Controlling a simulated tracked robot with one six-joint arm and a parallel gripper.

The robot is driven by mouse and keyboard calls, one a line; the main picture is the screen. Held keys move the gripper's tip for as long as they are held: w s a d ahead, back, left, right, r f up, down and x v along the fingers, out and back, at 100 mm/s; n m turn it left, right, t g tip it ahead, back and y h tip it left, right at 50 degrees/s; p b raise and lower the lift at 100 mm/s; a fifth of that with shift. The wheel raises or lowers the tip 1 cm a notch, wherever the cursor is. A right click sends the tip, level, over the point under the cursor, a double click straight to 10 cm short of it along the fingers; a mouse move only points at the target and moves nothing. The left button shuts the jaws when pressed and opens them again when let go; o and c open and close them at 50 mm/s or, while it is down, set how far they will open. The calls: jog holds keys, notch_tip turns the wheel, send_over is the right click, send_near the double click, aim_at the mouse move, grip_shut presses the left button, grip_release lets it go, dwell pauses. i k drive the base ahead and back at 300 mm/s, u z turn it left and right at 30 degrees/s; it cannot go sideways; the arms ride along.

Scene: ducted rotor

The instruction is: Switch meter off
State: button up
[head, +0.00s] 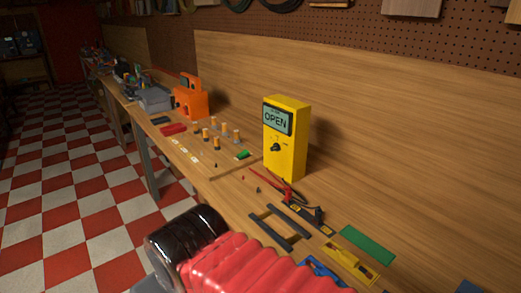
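The yellow meter (297,138) stands upright on the wooden workbench, near the wall panel, right of the middle in the head view. Its display (276,121) reads "OPEN". A black dial (275,147) sits on its front below the display. The dial's exact pointing direction is too small to tell. Red and black leads (283,188) lie at its foot. A red ribbed sleeve with a black rounded end, which seems to be part of my arm, shows at the bottom, apart from the meter. I cannot make out my gripper's fingers in this view.
On the bench (230,183) lie dark bars (279,229), a yellow tool (351,263), a green strip (367,244) and several small orange-topped parts (215,137). An orange device (190,100) stands farther back. The checkered floor (75,190) at left is open.

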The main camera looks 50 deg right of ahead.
aim_at(276, 148)
jog(key=i, duration=0.9)
jog(key=z, duration=0.05)
